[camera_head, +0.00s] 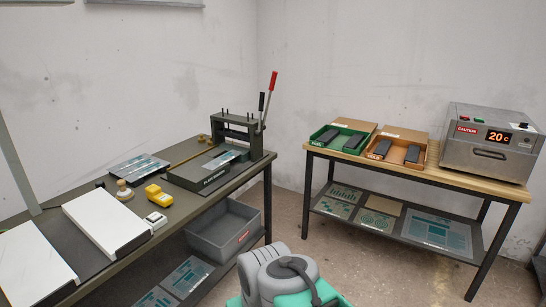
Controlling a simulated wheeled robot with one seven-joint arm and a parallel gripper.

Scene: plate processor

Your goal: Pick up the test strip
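I cannot tell for certain which piece is the test strip. A grey-blue plate or strip (221,160) lies on the bed of the black hand-lever machine (200,176) at the back of the left table. Several similar grey-blue pieces (140,167) lie on the dark surface to its left. They are too small to tell apart. Grey and teal parts of my own arm show at the bottom centre, well in front of both tables. My gripper's fingers are not in view.
The left table (180,205) also holds a yellow tool (157,195), a wooden-knobbed item (124,190) and white boards (104,220). A grey bin (224,232) sits below. The right table holds a green tray (322,139), an orange tray (373,155) and an oven (489,145) reading 20 C. Floor shows between tables.

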